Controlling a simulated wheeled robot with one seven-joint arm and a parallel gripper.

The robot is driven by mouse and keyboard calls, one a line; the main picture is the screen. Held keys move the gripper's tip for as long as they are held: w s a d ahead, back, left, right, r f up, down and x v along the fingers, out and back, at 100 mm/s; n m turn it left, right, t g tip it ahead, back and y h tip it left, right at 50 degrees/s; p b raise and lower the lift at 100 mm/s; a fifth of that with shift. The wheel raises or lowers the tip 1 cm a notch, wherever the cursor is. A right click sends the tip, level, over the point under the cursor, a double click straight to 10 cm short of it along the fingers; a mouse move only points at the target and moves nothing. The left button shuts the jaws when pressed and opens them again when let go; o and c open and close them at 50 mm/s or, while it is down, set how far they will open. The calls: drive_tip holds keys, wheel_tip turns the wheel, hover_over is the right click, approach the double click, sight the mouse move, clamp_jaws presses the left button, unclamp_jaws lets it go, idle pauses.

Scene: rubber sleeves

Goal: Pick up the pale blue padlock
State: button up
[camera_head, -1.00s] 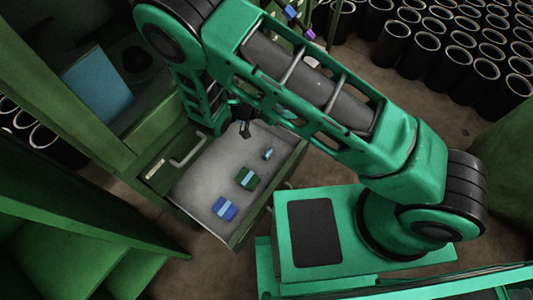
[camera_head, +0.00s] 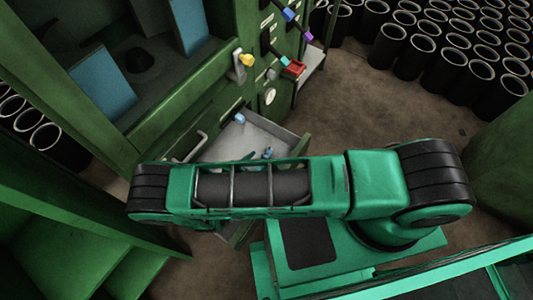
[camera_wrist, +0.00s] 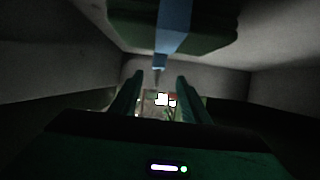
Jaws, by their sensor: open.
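A small blue item (camera_head: 267,153), possibly the padlock, lies in the open drawer (camera_head: 225,148), just above my forearm in the head view. A pale blue item (camera_head: 239,117) is at the drawer's back; I cannot tell which is the padlock. A small blue piece (camera_wrist: 160,62) shows near the fingertips, below a green block with a blue band (camera_wrist: 172,30). The wrist view is dark.
Drawer walls (camera_wrist: 55,50) rise close on both sides in the wrist view. Black cylinders (camera_head: 440,65) fill the far right floor.

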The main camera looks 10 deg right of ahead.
sight(265, 154)
drive_tip(key=x, duration=0.3)
drive_tip(key=shift+w+d, duration=0.1)
drive_tip(key=shift+f+x, duration=0.25)
drive_tip(key=shift+x, duration=2.25)
clamp_jaws()
